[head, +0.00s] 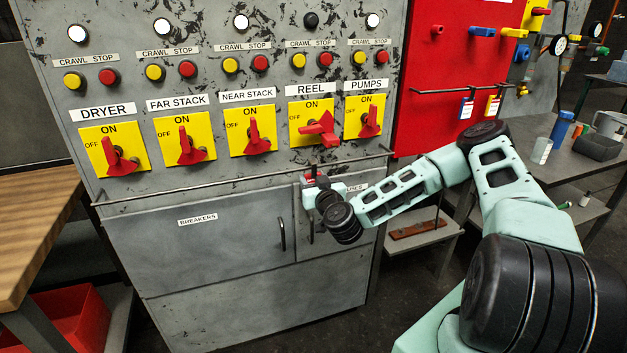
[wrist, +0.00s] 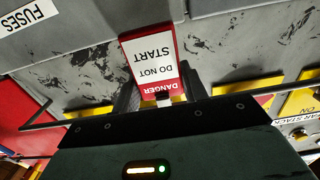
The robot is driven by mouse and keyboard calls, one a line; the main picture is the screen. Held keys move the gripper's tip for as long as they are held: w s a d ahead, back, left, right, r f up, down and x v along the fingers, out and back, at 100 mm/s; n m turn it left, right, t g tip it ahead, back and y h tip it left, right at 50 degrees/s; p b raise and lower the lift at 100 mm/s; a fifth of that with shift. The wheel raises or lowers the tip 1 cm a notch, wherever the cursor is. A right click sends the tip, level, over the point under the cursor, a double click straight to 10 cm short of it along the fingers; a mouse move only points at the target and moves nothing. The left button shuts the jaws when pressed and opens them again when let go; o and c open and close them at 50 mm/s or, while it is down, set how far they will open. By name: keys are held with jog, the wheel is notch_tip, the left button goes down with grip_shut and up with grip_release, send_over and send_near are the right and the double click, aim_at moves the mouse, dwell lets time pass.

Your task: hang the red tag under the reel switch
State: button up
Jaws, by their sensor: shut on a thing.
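The red tag (wrist: 150,55) has a white panel reading DANGER DO NOT START and shows upside down in the wrist view. My gripper (wrist: 162,97) is shut on its DANGER end. In the head view, my gripper (head: 318,186) is low in front of the cabinet, below the reel switch (head: 318,128), and only a bit of red shows there. I cannot tell whether the tag touches the cabinet.
A thin metal rail (head: 240,178) crosses the cabinet below the switches, close to my gripper. Cabinet doors with a handle (head: 282,234) lie beneath. Right of the cabinet is a red board (head: 440,70) with hanging tags. The neighbouring pumps switch (head: 366,118) stands close by.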

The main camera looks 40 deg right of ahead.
jog(key=o, duration=1)
jog(key=shift+o, duration=0.2)
jog(key=p+v, duration=0.4)
jog(key=v, duration=1.3)
jog(key=shift+s, duration=0.2)
